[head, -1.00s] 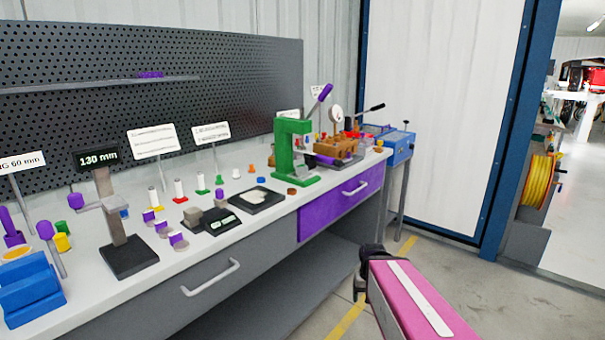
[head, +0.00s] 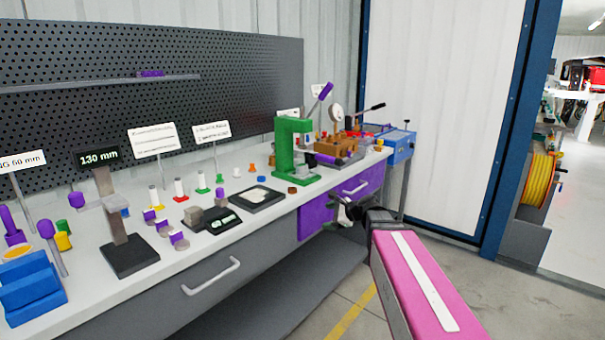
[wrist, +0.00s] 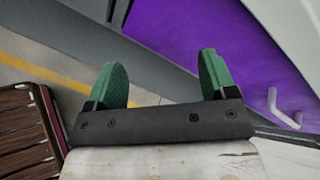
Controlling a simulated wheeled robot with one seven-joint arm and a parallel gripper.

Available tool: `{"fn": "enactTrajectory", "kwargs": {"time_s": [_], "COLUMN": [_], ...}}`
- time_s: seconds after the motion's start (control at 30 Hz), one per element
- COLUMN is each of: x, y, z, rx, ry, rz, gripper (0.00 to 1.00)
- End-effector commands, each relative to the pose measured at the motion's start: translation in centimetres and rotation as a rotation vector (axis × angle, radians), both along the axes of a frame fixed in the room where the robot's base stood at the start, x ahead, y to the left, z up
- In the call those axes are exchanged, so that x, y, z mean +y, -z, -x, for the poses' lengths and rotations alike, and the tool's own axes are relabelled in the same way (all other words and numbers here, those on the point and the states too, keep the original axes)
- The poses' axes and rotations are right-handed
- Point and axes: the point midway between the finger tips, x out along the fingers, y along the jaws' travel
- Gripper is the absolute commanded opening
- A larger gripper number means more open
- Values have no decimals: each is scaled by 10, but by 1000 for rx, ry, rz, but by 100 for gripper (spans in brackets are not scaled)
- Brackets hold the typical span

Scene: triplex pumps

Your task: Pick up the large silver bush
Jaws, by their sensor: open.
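Several small silver pieces with purple parts (head: 178,240) stand in a slanting row on the workbench, left of centre in the head view. They are too small to tell which, if any, is the large silver bush. My gripper (head: 345,211) is in front of the bench's purple drawer, below the worktop edge and well right of these pieces. In the wrist view my gripper (wrist: 160,66) shows two green fingers spread apart with nothing between them. No bush shows in the wrist view.
The worktop carries a 130 mm stand (head: 128,254), a black tray (head: 262,204), a green press (head: 288,148) and a brown block fixture (head: 335,147). The purple drawer (wrist: 205,45) with its handle is close to my gripper. A blue machine (head: 398,148) stands past the bench's right end.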

Motion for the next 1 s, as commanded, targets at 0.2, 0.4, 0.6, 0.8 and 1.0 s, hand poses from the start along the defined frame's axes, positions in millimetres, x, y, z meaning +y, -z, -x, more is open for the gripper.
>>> {"fn": "enactTrajectory", "kwargs": {"time_s": [0.2,0.4,0.6,0.8,1.0], "x": [8,7,15,38,52], "y": [-95,-138,-144,-144,-144], "z": [-53,-69,-79,-97,-106], "rx": [174,277,296,295,294], "ry": [201,254,260,259,260], "rz": [-509,-747,-786,-782,-781], "gripper": [78,78,78,78,78]}}
